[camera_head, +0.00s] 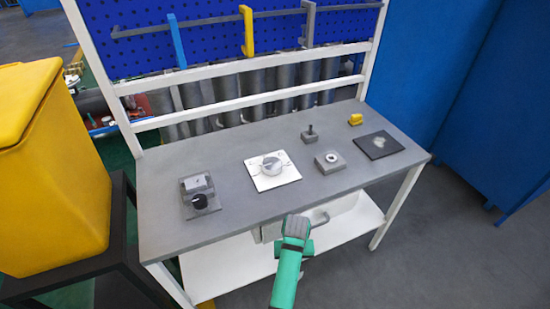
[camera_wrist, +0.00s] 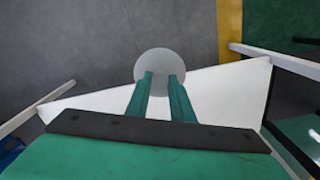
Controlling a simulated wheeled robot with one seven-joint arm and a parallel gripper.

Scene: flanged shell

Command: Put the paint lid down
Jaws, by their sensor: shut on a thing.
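The paint lid, a plain round grey disc (camera_wrist: 160,62), is between the two green fingertips of my gripper (camera_wrist: 160,80) in the wrist view. The fingers are shut on its near edge, and most of the disc sticks out beyond them. The fingers and the lid cannot be made out clearly there.
The bench's front strip is mostly bare.

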